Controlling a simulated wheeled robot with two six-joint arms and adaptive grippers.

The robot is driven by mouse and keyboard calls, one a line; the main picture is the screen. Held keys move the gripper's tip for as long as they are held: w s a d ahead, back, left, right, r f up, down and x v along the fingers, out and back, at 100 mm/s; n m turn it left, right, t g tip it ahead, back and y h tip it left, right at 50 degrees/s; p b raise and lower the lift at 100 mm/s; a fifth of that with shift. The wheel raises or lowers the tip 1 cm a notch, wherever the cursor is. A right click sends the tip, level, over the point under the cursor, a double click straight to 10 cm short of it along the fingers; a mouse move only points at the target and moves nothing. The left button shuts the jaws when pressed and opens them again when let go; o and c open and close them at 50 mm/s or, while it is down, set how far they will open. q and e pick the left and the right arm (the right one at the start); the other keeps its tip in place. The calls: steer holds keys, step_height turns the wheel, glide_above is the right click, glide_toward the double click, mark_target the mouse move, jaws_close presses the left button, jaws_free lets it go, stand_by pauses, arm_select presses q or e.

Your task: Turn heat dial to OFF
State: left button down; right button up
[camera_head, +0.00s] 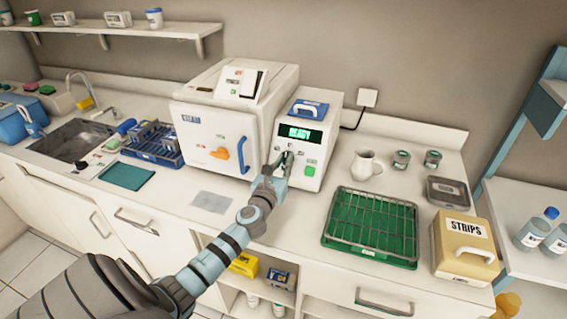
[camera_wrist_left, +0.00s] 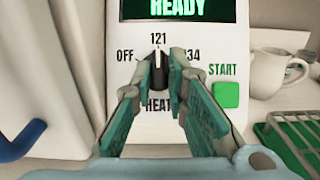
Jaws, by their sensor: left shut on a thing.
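The heat dial (camera_wrist_left: 157,72) is a black knob with a white pointer mark on the front of a white control unit (camera_head: 313,170). Labels OFF, 121 and 134 are around it, with HEAT below. The white mark points up toward 121. My left gripper (camera_wrist_left: 159,75) is shut on the dial, one finger on each side. In the head view, my left gripper (camera_head: 282,163) reaches the unit's front and hides most of the dial. My right gripper is not in view.
A green START button (camera_wrist_left: 226,94) is right of the dial, below a screen (camera_head: 300,133) reading READY. A white sterilizer (camera_head: 215,150) with a blue handle stands close on the left. A green tray with a wire rack (camera_head: 330,238) and a white jug (camera_head: 366,164) are to the right.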

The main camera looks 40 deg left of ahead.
arm_select(q)
steer(key=shift+r+n+y, duration=0.15)
steer(key=shift+n+y, duration=0.15)
steer(key=shift+n, duration=0.2)
steer(key=n+g+y+p, duration=0.1)
steer(key=n, duration=0.3)
steer(key=n+g+y, duration=0.2)
steer(key=n, duration=0.2)
steer(key=n+g+y+p, duration=0.1)
steer(key=n+g, duration=0.1)
steer(key=n, duration=0.2)
steer(key=shift+w+d+r+y+p, duration=0.3)
steer(key=shift+d+r, duration=0.05)
steer(key=shift+n+g+p, duration=0.35)
steer(key=shift+n+g, duration=0.25)
steer(key=shift+n, duration=0.5)
steer(key=shift+f, duration=0.1)
steer(key=c, duration=1.7)
jaws_free()
steer(key=shift+o, duration=0.2)
steer(key=shift+w+a+f, duration=0.1)
steer(key=shift+f, duration=0.05)
